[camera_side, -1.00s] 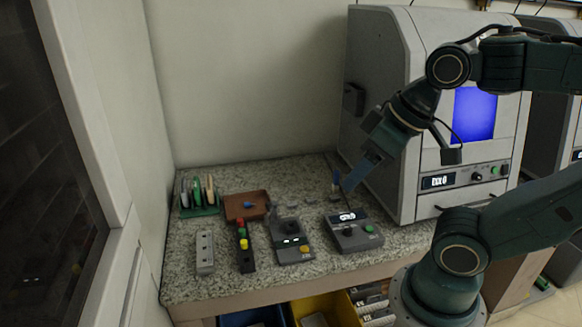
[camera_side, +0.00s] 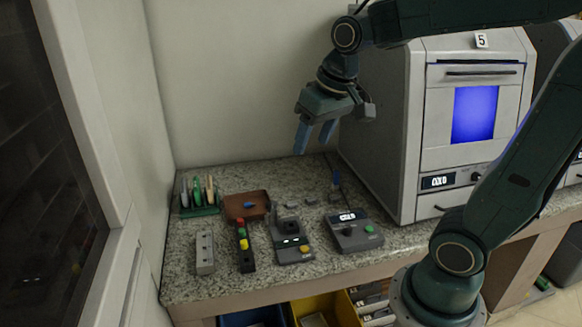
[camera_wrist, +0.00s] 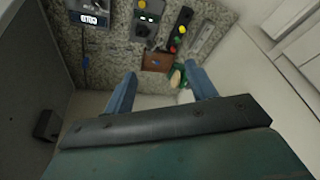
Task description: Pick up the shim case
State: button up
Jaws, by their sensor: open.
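My gripper (camera_side: 313,143) is open and empty, its blue fingers pointing down above the back of the speckled worktop (camera_side: 182,283). In the wrist view its fingertips (camera_wrist: 160,72) stand apart, with the brown tray (camera_wrist: 148,62) and part of the green rack between or near them. No thing is clearly marked as the shim case, and I cannot tell which one it is. A grey block with round marks (camera_side: 205,250) lies at the front left. Several pale cases (camera_side: 371,300) sit below the worktop. Small grey pieces (camera_side: 292,204) lie behind the devices.
The green rack (camera_side: 201,211) holds several upright pieces. A button strip (camera_side: 245,256), a grey device (camera_side: 293,247) and a display box (camera_side: 352,236) stand in front. A large grey machine (camera_side: 389,136) bounds the right; bins (camera_side: 325,305) are below.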

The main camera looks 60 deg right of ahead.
jog(key=w+d+f+m+g, duration=0.1)
jog(key=w+d+f+m, duration=0.1)
jog(key=w+d+f, duration=0.3)
jog(key=m+g, duration=0.3)
jog(key=m, duration=0.1)
send_over(292, 203)
notch_tip(292, 203, down, 15)
jog(key=shift+y, duration=0.3)
jog(key=f, duration=0.7)
jog(key=shift+a+f, duration=0.2)
jog(key=shift+f, duration=0.75)
jog(key=shift+d+f, duration=0.15)
jog(key=shift+f, duration=2.45)
